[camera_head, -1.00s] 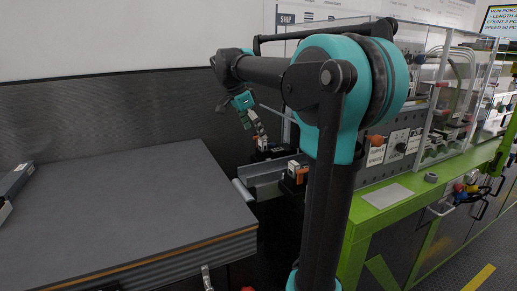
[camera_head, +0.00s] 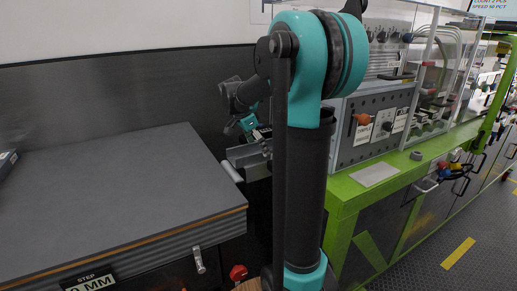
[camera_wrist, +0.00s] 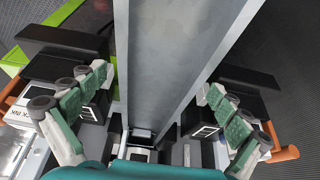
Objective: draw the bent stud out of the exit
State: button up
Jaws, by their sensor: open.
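The exit appears as a grey metal channel (camera_head: 238,152), jutting out between the grey-topped table and the machine. In the wrist view the channel (camera_wrist: 178,50) runs up the middle of the picture, between my fingers. My gripper (camera_wrist: 155,62) is open, with one dark-tipped finger on each side of the channel. Nothing shows held between the fingers. In the head view my gripper is low over the channel and partly hidden by my arm. I cannot make out the bent stud in either view. A small silver-and-black block (camera_wrist: 141,136) sits at the channel's near end.
A wide grey-topped table (camera_head: 110,190) fills the left. The green machine bench (camera_head: 345,190) with its perforated grey panel (camera_head: 365,105) and clear guards stands close on the right. A grey plate (camera_head: 374,174) lies on the bench. Open floor (camera_head: 430,240) shows at lower right.

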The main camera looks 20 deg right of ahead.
jog(key=shift+d+f, duration=0.15)
jog(key=shift+f, duration=0.2)
jog(key=c, duration=1.5)
jog(key=o, duration=0.8)
jog(key=shift+c, duration=0.2)
jog(key=c, duration=0.5)
